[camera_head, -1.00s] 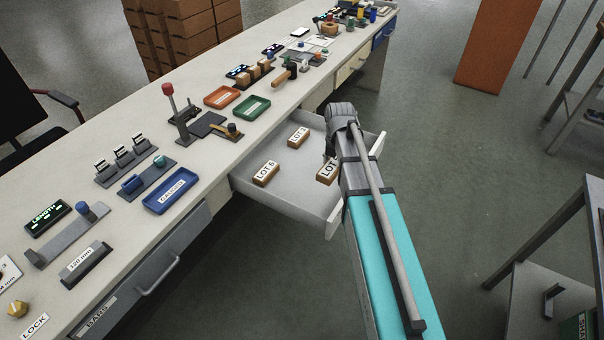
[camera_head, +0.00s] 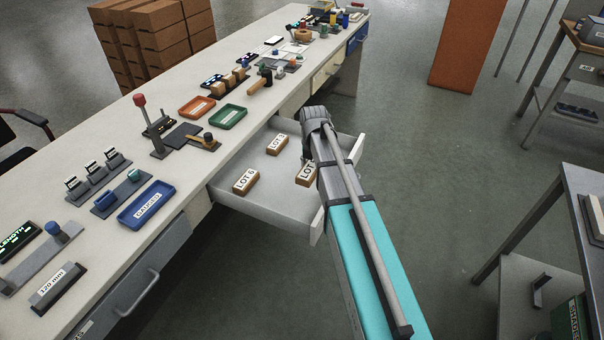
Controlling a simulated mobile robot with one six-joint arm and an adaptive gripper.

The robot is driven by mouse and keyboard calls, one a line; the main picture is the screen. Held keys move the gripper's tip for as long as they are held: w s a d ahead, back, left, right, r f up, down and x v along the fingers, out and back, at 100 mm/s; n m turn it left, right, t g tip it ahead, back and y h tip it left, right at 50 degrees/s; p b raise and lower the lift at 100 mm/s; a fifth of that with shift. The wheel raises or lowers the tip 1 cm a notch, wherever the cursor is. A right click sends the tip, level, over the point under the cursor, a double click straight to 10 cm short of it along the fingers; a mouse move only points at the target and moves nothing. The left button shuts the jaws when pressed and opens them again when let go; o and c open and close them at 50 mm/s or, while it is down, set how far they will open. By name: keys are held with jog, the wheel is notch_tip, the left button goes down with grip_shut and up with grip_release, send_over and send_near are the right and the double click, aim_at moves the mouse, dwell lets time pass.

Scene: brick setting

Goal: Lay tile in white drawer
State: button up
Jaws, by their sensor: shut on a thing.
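The open white drawer (camera_head: 258,207) sticks out from the bench front. Three brown blocks with white LOT labels are in it: one at the left (camera_head: 246,181), one at the back (camera_head: 277,145) and one at the right (camera_head: 307,173), partly covered by my arm. My gripper (camera_head: 307,153) is over the right part of the drawer, pointing down, and mostly hidden behind my wrist. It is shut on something. The held thing is hidden, so I cannot make out the tile or its height above the drawer floor.
The long white bench (camera_head: 75,150) carries a blue tray (camera_head: 147,204), an orange tray (camera_head: 196,107), a green tray (camera_head: 228,117), a red-knobbed lever (camera_head: 141,101) and small fixtures. A grey drawer (camera_head: 130,290) is at the lower left. Bare drawer floor shows between the blocks.

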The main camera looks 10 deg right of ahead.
aim_at(309, 161)
jog(key=w, duration=0.1)
jog(key=w+f+b, duration=0.1)
jog(key=w, duration=0.1)
jog(key=w+f+b, duration=0.1)
jog(key=w, duration=0.1)
jog(key=shift+w+f, duration=0.1)
jog(key=shift+f, duration=0.15)
jog(key=w+f+b, duration=0.3)
jog(key=f+b, duration=0.1)
jog(key=shift+w+f+b, duration=0.3)
jog(key=shift+w, duration=0.05)
jog(key=shift+f, duration=0.1)
jog(key=shift+w+d+f+b, duration=0.1)
jog(key=shift+w+f+b, duration=0.35)
jog(key=shift+f+b, duration=1.5)
jog(key=shift+b, duration=0.05)
jog(key=shift+f, duration=0.1)
jog(key=o, duration=1.2)
